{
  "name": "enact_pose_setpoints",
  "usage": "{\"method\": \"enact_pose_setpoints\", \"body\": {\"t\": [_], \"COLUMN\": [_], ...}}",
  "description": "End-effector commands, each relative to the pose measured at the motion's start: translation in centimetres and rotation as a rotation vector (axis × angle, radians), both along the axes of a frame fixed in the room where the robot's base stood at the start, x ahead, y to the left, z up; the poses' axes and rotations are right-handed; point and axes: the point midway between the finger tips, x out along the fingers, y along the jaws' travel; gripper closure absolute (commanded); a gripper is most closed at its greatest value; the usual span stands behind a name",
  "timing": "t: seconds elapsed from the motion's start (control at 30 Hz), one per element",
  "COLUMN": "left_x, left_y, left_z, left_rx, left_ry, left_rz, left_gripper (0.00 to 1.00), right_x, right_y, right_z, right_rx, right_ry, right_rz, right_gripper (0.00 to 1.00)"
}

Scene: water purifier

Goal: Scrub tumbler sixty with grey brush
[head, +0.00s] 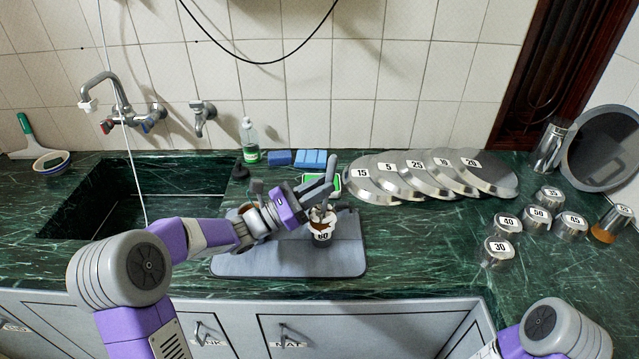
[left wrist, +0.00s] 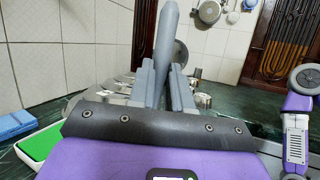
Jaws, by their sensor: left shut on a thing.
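Tumbler sixty (head: 322,230) is a small metal cup with a white "60" label. It stands on the grey mat (head: 345,258) beside the sink. My left gripper (head: 318,200) is directly above it, shut on the grey brush (head: 331,168). The brush handle points up past the fingers. It also shows upright between the left gripper's fingers (left wrist: 163,88) in the left wrist view, as a grey handle (left wrist: 169,45). The brush head is at the tumbler's mouth, mostly hidden; I cannot tell how deep it sits. My right gripper is out of view.
The sink (head: 130,200) is at the left. Numbered round lids (head: 487,180) lean in a row behind the mat. Several numbered tumblers (head: 498,252) stand at the right. A green-and-white tray (head: 322,183), blue sponges (head: 313,159) and a bottle (head: 249,140) are at the back.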

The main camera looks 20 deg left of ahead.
Motion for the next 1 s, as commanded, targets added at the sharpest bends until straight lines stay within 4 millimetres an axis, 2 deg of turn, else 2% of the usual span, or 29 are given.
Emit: {"method": "enact_pose_setpoints", "body": {"t": [0.2, 0.5, 1.0], "left_x": [0.0, 0.0, 0.0], "left_y": [0.0, 0.0, 0.0], "left_z": [-2.4, -4.3, -4.6], "left_rx": [0.0, 0.0, 0.0], "left_ry": [0.002, 0.002, 0.0], "left_rz": [0.001, 0.001, 0.001], "left_gripper": [1.0, 1.0, 1.0], "right_x": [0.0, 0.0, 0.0], "right_y": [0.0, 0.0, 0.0], "right_z": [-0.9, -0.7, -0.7], "right_rx": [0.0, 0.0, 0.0], "right_ry": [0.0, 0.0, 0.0], "right_rz": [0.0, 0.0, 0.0], "right_gripper": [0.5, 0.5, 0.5]}}
